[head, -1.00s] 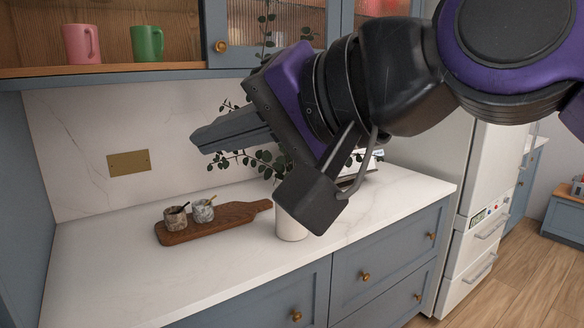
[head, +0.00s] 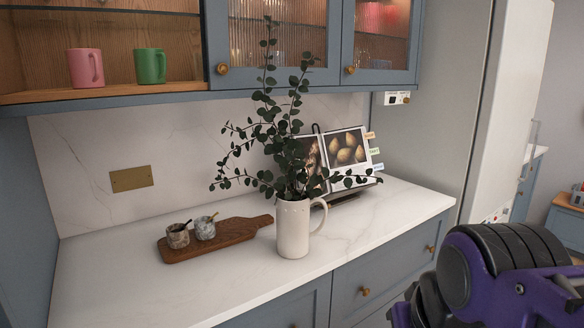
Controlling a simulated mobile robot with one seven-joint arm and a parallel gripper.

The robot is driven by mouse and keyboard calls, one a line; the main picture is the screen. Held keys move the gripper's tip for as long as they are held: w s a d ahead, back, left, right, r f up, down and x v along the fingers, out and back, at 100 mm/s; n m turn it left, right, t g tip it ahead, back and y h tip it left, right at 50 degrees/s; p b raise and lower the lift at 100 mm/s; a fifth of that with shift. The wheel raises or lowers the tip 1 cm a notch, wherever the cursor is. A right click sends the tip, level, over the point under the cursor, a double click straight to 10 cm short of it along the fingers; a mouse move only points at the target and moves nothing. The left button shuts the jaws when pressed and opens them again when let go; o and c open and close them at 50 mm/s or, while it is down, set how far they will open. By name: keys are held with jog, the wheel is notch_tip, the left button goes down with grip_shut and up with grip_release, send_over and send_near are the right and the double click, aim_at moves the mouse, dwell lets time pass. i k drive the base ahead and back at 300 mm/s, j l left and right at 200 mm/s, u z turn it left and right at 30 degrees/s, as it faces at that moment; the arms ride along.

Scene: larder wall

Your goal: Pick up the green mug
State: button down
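The green mug (head: 150,66) stands upright on the open wooden shelf of the wall cupboard, at the upper left of the head view. Its handle is on its right side. A pink mug (head: 86,68) stands to its left with a small gap between them. My gripper's fingers are not in view. Only dark and purple parts of my arm show at the lower right, well away from the mugs.
A white pitcher (head: 293,228) with tall leafy stems stands on the marble counter (head: 110,275). A wooden board (head: 225,235) holds two small stone pots. An open cookbook (head: 345,150) leans behind. Glass cupboard doors (head: 278,38) adjoin the shelf on the right.

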aim_at(151, 68)
jog(key=u, duration=1.25)
